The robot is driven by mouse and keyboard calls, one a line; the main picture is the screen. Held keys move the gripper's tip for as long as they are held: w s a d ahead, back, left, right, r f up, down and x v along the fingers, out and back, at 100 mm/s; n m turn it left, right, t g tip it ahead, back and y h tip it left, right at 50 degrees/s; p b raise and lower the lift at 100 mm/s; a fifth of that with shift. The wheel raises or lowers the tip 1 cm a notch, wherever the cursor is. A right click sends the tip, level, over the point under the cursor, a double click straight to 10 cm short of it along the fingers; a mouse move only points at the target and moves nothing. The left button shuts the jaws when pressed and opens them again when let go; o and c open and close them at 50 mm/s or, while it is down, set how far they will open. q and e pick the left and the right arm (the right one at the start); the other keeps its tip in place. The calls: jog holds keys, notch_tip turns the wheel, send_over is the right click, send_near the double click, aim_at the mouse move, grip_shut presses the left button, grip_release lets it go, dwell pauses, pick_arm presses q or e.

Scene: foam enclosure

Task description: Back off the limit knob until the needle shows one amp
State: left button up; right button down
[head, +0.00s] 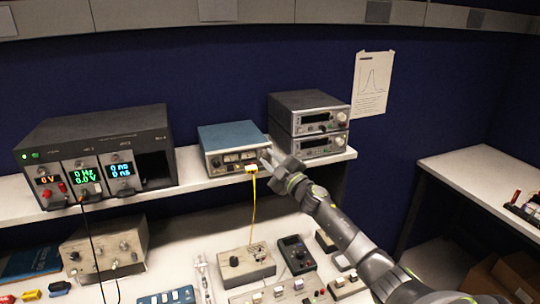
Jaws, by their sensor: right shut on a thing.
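A blue-topped bench supply (232,138) stands on the white shelf in the middle of the head view. Its front shows a dark meter panel (238,157), too small for me to read a needle. A yellow lead (253,205) hangs from a yellow plug low on its front. My right gripper (268,160) is at the right end of that front, with its fingers shut on what looks like the limit knob. The fingers hide the knob, so its angle cannot be told. My left gripper is out of view.
A black modular unit (95,150) with lit displays stands left on the shelf (190,168). Two stacked grey instruments (310,120) stand just right of my right gripper. Below, the bench holds a beige box (246,263), a dark handheld meter (296,254) and other small boxes.

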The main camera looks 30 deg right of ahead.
dwell(0.4)
jog(key=c, duration=1.5)
grip_release()
jog(key=shift+s, duration=0.1)
jog(key=b+v, duration=1.5)
jog(key=v, duration=0.2)
jog(key=shift+s, duration=0.1)
